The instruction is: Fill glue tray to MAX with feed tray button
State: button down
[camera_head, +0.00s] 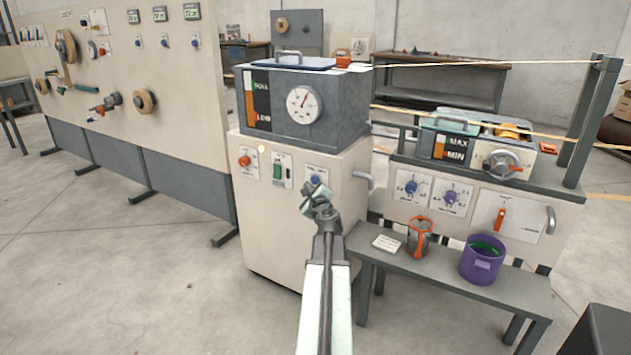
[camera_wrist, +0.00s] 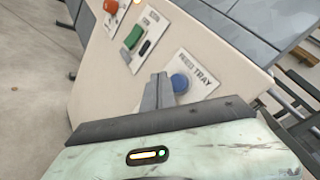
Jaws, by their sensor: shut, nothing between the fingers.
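The blue feed tray button (camera_wrist: 180,83) sits on a white plate lettered "FEED TRAY" on the cabinet front. It also shows in the head view (camera_head: 315,180). My gripper (camera_wrist: 163,80) is shut and empty. Its tips appear just left of the button in the wrist view; I cannot tell whether they touch. In the head view my gripper (camera_head: 310,198) is just below the button. The glue tray (camera_head: 490,150) stands on the right machine. Its gauge (camera_head: 439,148) has MAX and MIN marks, with an orange level low in the window, near MIN.
Left of the button are a green switch (camera_head: 279,171) and an orange-red button (camera_head: 244,161). The glue tank (camera_head: 330,105) with a dial is above. A low bench (camera_head: 390,267) holds an orange-handled jar (camera_head: 419,237) and a purple bucket (camera_head: 481,262). Floor at left is clear.

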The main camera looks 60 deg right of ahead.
jog(key=a, duration=0.4)
